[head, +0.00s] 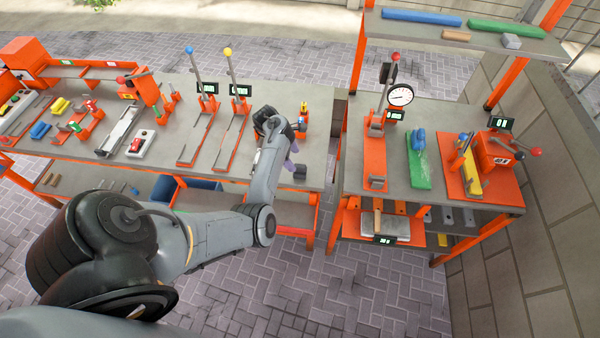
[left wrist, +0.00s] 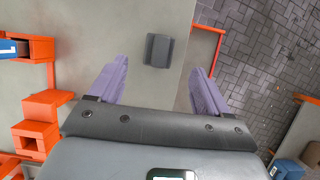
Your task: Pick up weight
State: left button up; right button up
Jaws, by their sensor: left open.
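The weight is a small dark grey block. It lies on the grey bench top, and in the left wrist view the weight (left wrist: 158,48) sits ahead of the gap between my fingers, near the bench edge. In the head view the weight (head: 300,171) is a dark block beside the fingers, near the bench's right end. My left gripper (head: 291,158) points down over the bench with purple fingers. In the left wrist view my left gripper (left wrist: 158,64) is open and empty, its fingers apart on either side of bare bench. My right gripper is in neither view.
Orange fixtures (left wrist: 38,127) stand left of the gripper in the left wrist view. Two tall levers (head: 232,68) rise from the bench to its left in the head view. A second bench (head: 400,192) with a dial gauge stands to the right, across a narrow gap.

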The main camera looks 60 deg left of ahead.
aim_at(298, 165)
pick_arm(q)
jog(key=shift+b+x, duration=0.55)
jog(key=shift+x, duration=3.15)
jog(key=shift+r, duration=0.1)
grip_shut()
